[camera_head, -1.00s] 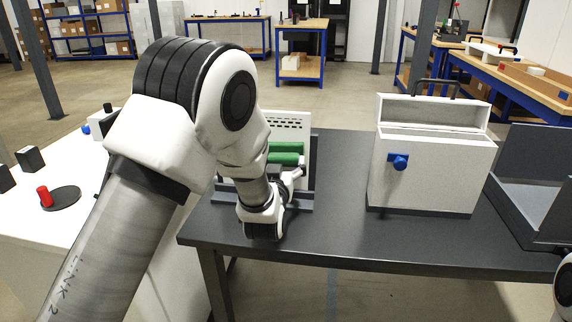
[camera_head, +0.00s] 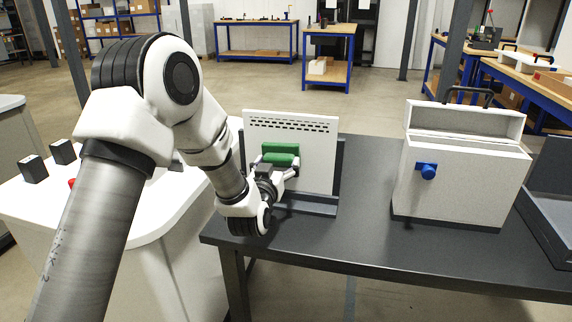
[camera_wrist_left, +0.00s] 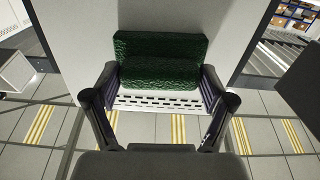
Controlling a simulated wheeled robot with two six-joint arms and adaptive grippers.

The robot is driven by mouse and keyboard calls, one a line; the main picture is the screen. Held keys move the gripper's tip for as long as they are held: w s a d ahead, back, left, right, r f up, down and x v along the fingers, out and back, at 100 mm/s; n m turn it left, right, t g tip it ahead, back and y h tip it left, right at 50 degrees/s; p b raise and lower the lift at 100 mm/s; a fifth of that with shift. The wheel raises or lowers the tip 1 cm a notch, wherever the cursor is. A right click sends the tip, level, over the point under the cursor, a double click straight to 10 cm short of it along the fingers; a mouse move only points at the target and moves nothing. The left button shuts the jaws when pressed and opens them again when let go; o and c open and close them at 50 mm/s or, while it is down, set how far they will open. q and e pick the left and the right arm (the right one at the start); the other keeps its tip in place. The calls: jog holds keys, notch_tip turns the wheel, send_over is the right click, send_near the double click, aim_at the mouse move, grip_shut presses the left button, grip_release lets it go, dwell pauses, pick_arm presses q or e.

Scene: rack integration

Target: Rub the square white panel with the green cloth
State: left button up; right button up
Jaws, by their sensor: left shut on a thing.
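The square white panel (camera_head: 318,150) stands upright in a dark stand (camera_head: 318,204) on the dark table, with rows of slots near its top. The green cloth (camera_head: 281,149) is a folded or padded block in front of the panel's face. My left gripper (camera_head: 278,166) is shut on the cloth and holds it at or very near the panel; exact contact is hard to tell. In the left wrist view the cloth (camera_wrist_left: 160,60) sits between the two fingers (camera_wrist_left: 158,92), with the panel (camera_wrist_left: 160,12) behind it. My right gripper is not in view.
A white case (camera_head: 455,170) with a blue knob (camera_head: 427,171) stands right of the panel on the dark table (camera_head: 370,235). A dark open bin (camera_head: 550,205) is at the far right. A white counter (camera_head: 150,215) lies at the left. The table between panel and case is clear.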

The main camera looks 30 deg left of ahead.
pick_arm(q)
jog(key=a, duration=0.2)
jog(key=s+a+p, duration=0.1)
jog(key=a, duration=0.2)
jog(key=shift+s+a, duration=0.1)
jog(key=shift+a, duration=0.15)
jog(key=shift+s, duration=0.1)
jog(key=shift+v, duration=2.9)
jog(key=shift+v, duration=1.5)
